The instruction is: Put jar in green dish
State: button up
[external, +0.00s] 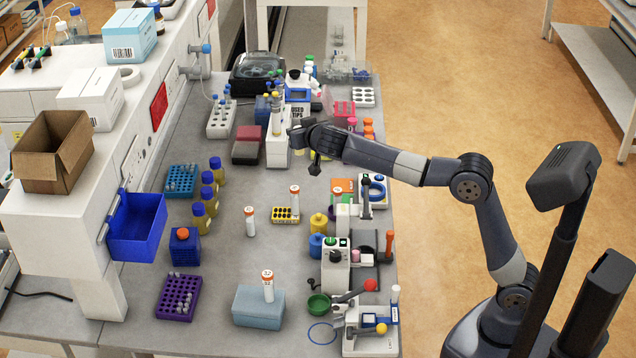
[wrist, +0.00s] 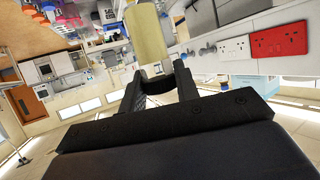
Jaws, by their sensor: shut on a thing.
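The jar (wrist: 148,35) is a pale yellow cylinder between my fingertips in the wrist view. My gripper (wrist: 157,75) is shut on it; it also shows in the external view (external: 299,138), raised over the far half of the bench beside a white stand. In the external view the jar is mostly hidden by my gripper and wrist. The green dish (external: 318,304) is a small round bowl near the front of the bench, well below my gripper in the picture. It is not identifiable in the wrist view.
White-and-orange bottles stand mid-bench, one on a blue-grey box (external: 258,307). A device with a red-knobbed lever (external: 369,285) is right beside the dish. Grey bench shows left of it.

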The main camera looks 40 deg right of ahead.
jog(key=shift+s+a+f+m+g+h+b, duration=0.9)
jog(key=shift+a+m+h+b, duration=0.9)
jog(key=shift+a, duration=1.65)
jog(key=shift+h, duration=0.3)
jog(key=f+p, duration=0.2)
jog(key=f, duration=2.5)
jog(key=shift+s, duration=0.2)
jog(key=shift+f, duration=0.25)
jog(key=shift+f, duration=0.2)
jog(key=o, duration=1.1)
jog(key=shift+r, duration=0.1)
